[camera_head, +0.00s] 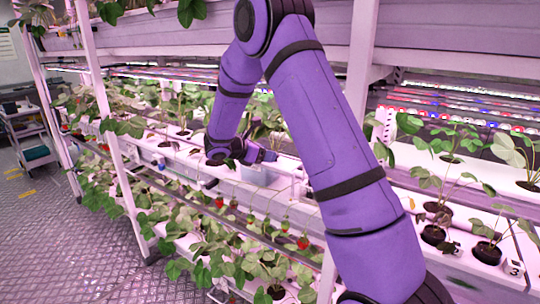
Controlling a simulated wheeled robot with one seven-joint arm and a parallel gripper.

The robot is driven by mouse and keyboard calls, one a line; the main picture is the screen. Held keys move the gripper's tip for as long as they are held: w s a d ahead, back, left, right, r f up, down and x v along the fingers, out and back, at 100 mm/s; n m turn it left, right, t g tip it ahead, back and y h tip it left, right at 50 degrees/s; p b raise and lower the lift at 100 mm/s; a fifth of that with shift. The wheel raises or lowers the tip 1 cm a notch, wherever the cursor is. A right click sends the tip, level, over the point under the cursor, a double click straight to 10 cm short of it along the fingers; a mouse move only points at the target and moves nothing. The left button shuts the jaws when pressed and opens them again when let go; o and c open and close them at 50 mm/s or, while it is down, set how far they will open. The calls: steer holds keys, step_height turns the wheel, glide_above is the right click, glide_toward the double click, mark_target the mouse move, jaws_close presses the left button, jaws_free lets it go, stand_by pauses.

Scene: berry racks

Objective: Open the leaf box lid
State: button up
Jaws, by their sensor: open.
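My purple arm reaches from the lower right across the picture to the middle rack shelf. My gripper (270,156) is small in the view and points right; it is open. Just below and around its tip is a pale bluish box (256,175), which looks like the leaf box. It sits at the front edge of the shelf. Its lid is not clear at this size, and I cannot tell whether the gripper touches it. My forearm and nearby leaves hide part of this area.
White rack shelves hold several strawberry plants in dark pots (433,235). Red berries (303,243) hang below the shelf edge. White rack posts (108,110) stand at the left and behind my arm. A grey cart (28,130) stands far left. The metal floor (75,250) is clear.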

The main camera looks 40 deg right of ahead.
steer(key=v, duration=0.8)
steer(key=shift+a, duration=0.1)
steer(key=shift+s+r, duration=0.1)
steer(key=s+a+r+m+y, duration=0.1)
steer(key=s+r+m+y, duration=0.25)
steer(key=s+r, duration=0.35)
steer(key=s+a+r+m+y, duration=0.1)
steer(key=s+r+m+y, duration=0.3)
steer(key=s, duration=0.6)
steer(key=s+a+r+m+t+y, duration=0.1)
steer(key=s+a+m+t+y, duration=0.2)
steer(key=s, duration=0.7)
steer(key=s+a+r+m+t+y, duration=0.2)
steer(key=s+a+m+t+y, duration=0.1)
steer(key=s+a+m, duration=0.2)
steer(key=s+m, duration=0.2)
steer(key=s, duration=0.2)
steer(key=shift+s+a+r, duration=0.15)
steer(key=shift+s+r, duration=0.05)
steer(key=shift+s, duration=0.15)
